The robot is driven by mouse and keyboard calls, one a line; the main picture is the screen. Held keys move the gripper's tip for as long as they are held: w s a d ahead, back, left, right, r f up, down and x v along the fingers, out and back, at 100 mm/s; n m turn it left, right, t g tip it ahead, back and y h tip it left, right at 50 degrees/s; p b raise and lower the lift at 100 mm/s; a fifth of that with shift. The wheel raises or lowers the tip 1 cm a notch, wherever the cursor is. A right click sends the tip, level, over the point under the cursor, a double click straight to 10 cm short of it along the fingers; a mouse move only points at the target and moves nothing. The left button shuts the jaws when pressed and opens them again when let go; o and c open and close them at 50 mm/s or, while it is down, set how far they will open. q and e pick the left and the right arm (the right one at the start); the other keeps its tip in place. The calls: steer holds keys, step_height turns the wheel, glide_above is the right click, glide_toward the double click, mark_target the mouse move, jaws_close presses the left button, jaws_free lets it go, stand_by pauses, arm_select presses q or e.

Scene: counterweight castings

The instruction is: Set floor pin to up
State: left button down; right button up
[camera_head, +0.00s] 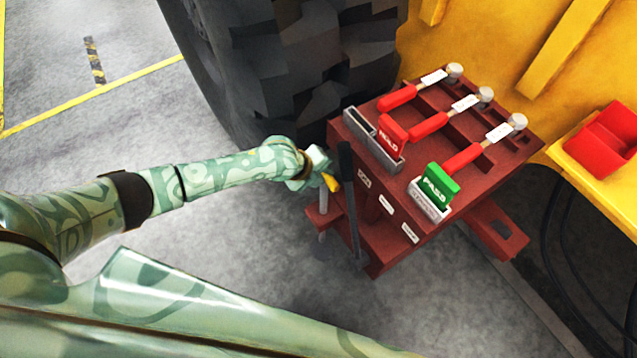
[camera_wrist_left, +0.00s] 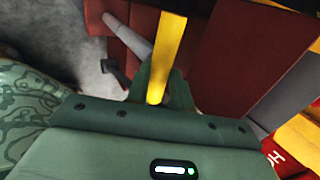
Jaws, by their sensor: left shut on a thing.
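The floor pin is a grey rod (camera_head: 323,201) with a yellow handle (camera_head: 331,183), at the left side of a dark red stand (camera_head: 385,245). The rod stands upright at a red lug low on the stand, and a short grey piece shows below it. My left gripper (camera_head: 326,176) is shut on the yellow handle. In the left wrist view the yellow handle (camera_wrist_left: 169,45) runs up from between my fingers (camera_wrist_left: 158,92), and a grey rod (camera_wrist_left: 136,40) lies beside it. How far the pin sits in the floor cannot be told. My right gripper is not in view.
A black lever (camera_head: 347,195) stands close right of my left gripper. The stand's top carries several red-handled levers (camera_head: 428,126), a red HOLD tag (camera_head: 392,131) and a green tag (camera_head: 437,186). A big tyre (camera_head: 290,65) is behind. Floor at left is clear.

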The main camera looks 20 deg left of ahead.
arm_select(q)
steer(key=shift+w+d+r, duration=0.15)
steer(key=shift+w+r, duration=0.1)
steer(key=shift+r, duration=0.05)
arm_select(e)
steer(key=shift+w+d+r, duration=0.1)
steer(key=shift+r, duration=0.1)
arm_select(q)
steer(key=c, duration=1.4)
jaws_free()
steer(key=shift+o, duration=1)
steer(key=shift+s+f, duration=0.1)
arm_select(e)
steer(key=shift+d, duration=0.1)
arm_select(q)
steer(key=p+v, duration=0.7)
steer(key=v, duration=0.9)
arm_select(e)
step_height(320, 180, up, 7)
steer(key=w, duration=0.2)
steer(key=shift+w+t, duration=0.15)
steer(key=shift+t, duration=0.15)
